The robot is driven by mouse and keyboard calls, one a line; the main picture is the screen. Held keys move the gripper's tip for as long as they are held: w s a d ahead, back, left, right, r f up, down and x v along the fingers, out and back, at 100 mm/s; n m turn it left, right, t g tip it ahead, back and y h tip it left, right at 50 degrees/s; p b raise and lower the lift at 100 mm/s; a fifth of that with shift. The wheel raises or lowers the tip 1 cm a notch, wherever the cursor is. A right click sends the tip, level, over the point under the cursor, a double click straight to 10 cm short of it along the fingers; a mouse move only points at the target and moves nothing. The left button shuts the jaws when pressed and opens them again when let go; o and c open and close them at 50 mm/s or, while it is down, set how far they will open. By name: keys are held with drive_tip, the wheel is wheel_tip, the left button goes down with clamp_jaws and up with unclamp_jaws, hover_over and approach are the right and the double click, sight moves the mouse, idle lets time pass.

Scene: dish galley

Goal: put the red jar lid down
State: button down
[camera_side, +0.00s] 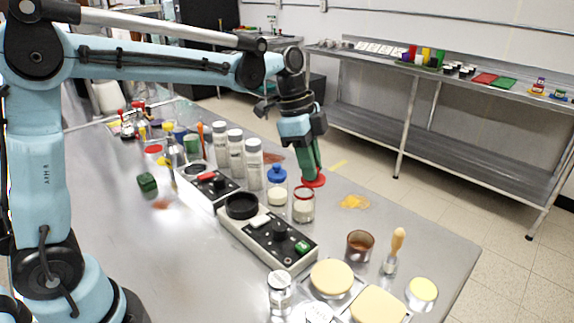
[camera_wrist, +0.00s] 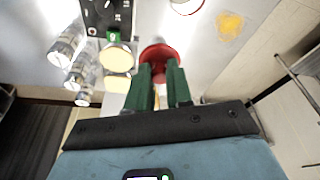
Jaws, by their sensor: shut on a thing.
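My gripper (camera_side: 308,168) has green fingers and is shut on the red jar lid (camera_side: 313,181), which sits at the fingertips. In the wrist view the red lid (camera_wrist: 158,51) shows just beyond the fingers of my gripper (camera_wrist: 159,72). In the side view the lid appears just behind and to the right of a glass jar (camera_side: 303,208) with a red rim and pale contents. Whether the lid touches the steel table (camera_side: 345,220) cannot be told.
A jar with a blue lid (camera_side: 277,188) stands left of the red-rimmed jar. A yellow spill (camera_side: 354,202) lies to the right. A scale-like device (camera_side: 268,235), a brown cup (camera_side: 360,245) and a wooden-handled brush (camera_side: 396,245) are nearer. Bare table lies around the spill.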

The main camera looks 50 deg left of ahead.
drive_tip(key=s+d+r, duration=0.3)
drive_tip(key=d, duration=0.1)
drive_tip(key=s+d+f+n, duration=0.2)
drive_tip(key=d+f+n, duration=0.1)
drive_tip(key=d+f, duration=0.45)
drive_tip(key=shift+t+y, duration=0.3)
drive_tip(key=w+a+f, duration=0.4)
drive_tip(key=w+a, duration=0.1)
drive_tip(key=w+a+f, duration=0.2)
drive_tip(key=a, duration=0.1)
drive_tip(key=shift+w, duration=0.4)
drive_tip(key=shift+a+f, duration=0.1)
drive_tip(key=shift+f, duration=2.05)
drive_tip(key=c, duration=1)
unclamp_jaws()
drive_tip(key=shift+f, duration=0.1)
